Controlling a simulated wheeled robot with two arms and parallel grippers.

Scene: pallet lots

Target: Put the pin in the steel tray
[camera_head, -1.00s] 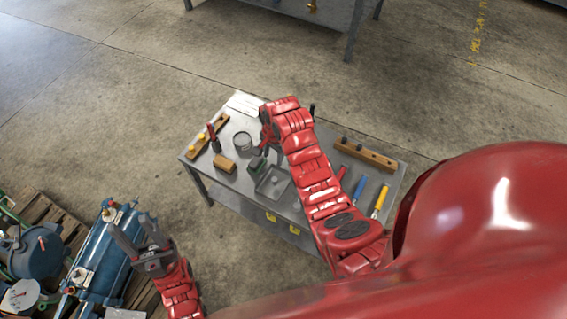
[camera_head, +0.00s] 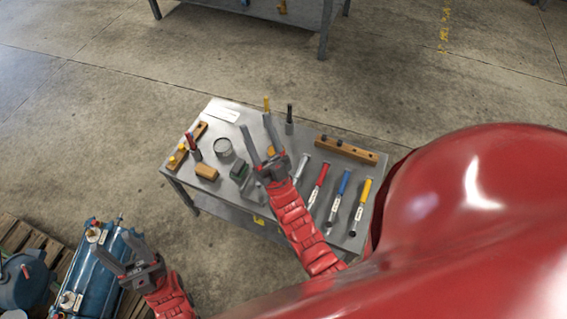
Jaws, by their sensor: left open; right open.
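My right gripper (camera_head: 256,124) is open above the grey table, its fingers pointing to the table's far side. The steel tray (camera_head: 247,188) is a shallow square dish near the front edge, mostly hidden behind my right wrist. I cannot tell which small part is the pin. My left gripper (camera_head: 113,244) is open and empty, off the table over a blue machine.
The blue machine (camera_head: 90,270) sits on a pallet at lower left.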

